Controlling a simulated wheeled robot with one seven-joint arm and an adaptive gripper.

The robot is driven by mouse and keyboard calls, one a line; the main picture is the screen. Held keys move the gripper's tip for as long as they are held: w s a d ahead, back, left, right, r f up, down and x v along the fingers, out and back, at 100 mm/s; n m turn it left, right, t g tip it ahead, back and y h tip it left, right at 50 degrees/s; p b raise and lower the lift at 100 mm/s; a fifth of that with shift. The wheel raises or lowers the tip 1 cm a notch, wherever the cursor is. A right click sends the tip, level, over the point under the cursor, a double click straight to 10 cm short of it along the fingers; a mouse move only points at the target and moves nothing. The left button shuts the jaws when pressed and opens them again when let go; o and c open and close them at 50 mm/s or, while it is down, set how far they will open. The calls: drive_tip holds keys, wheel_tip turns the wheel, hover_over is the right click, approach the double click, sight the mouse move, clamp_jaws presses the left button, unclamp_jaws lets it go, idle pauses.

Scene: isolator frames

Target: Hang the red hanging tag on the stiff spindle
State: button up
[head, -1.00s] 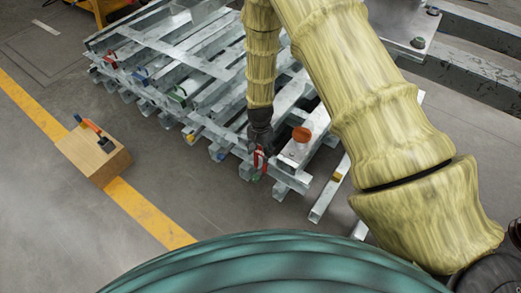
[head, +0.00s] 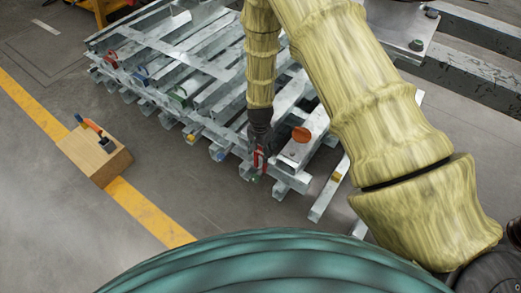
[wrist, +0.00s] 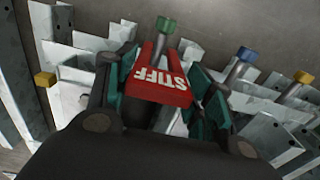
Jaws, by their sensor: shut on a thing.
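The red tag (wrist: 160,84), lettered "STIFF", is held between the teal finger pads of my gripper (wrist: 162,98) in the wrist view. My gripper (head: 260,142) points down at the near edge of the metal frames in the head view, with the tag (head: 259,159) below it. A green-capped spindle (wrist: 164,25) stands just beyond the tag's far end; its cap (head: 254,178) also shows in the head view. The tag hides part of this spindle, and I cannot tell whether they touch. Which spindle is the stiff one is not marked.
A blue-capped spindle (wrist: 245,53) and a yellow-capped one (wrist: 303,76) stand to the right in the wrist view; another yellow cap (wrist: 45,79) is left. An orange disc (head: 301,134) sits near my gripper. A wooden box (head: 96,158) with a tool stands on the floor.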

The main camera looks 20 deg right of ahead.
sight(260, 171)
drive_tip(key=shift+f+b, duration=2)
drive_tip(key=shift+f, duration=4.05)
idle(0.8)
drive_tip(key=o, duration=1.1)
drive_tip(key=shift+r, duration=0.15)
